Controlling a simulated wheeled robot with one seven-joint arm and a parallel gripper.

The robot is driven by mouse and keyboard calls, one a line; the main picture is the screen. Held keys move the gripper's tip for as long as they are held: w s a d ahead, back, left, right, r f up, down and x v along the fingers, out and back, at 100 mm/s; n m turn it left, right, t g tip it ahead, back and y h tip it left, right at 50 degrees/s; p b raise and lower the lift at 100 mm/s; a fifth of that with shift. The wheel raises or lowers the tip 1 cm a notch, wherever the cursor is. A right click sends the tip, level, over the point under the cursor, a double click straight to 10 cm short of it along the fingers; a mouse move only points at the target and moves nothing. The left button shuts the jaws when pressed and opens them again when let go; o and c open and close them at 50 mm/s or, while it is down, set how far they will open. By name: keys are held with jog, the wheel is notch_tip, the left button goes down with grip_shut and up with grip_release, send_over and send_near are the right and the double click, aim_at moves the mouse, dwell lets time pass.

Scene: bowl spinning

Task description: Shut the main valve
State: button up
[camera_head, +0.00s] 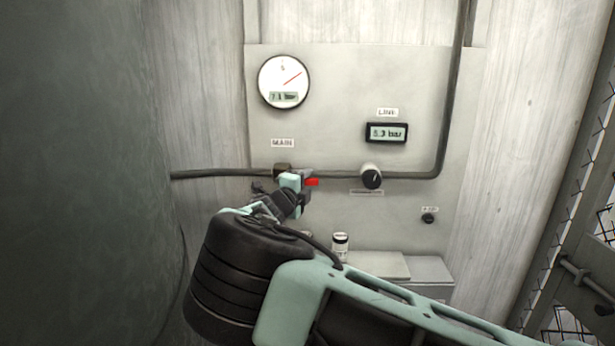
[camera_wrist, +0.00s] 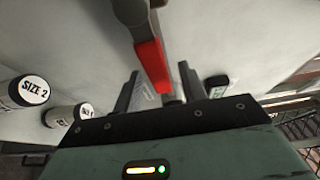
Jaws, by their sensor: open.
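The main valve (camera_head: 283,169) is a brown body on the horizontal pipe, under a label that seems to read MAIN. Its lever has a red end (camera_head: 312,182) just right of the body, partly hidden by my gripper (camera_head: 300,190); the lever seems to point right, roughly along the pipe. In the wrist view the red lever end (camera_wrist: 150,62) lies between the two spread fingers of my gripper (camera_wrist: 158,72), with its grey part above. My gripper is open. I cannot tell whether a finger touches the lever.
A round gauge (camera_head: 284,81) and a LINE display (camera_head: 387,132) reading about 5.3 bar are on the panel. A black-and-white knob (camera_head: 371,176) sits on the pipe to the right. A small jar (camera_head: 340,243) stands below; a SIZE 2 cylinder (camera_wrist: 27,91) shows in the wrist view.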

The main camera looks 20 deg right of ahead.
jog(key=shift+w+d, duration=0.4)
jog(key=shift+w, duration=0.1)
grip_shut()
jog(key=shift+f, duration=0.1)
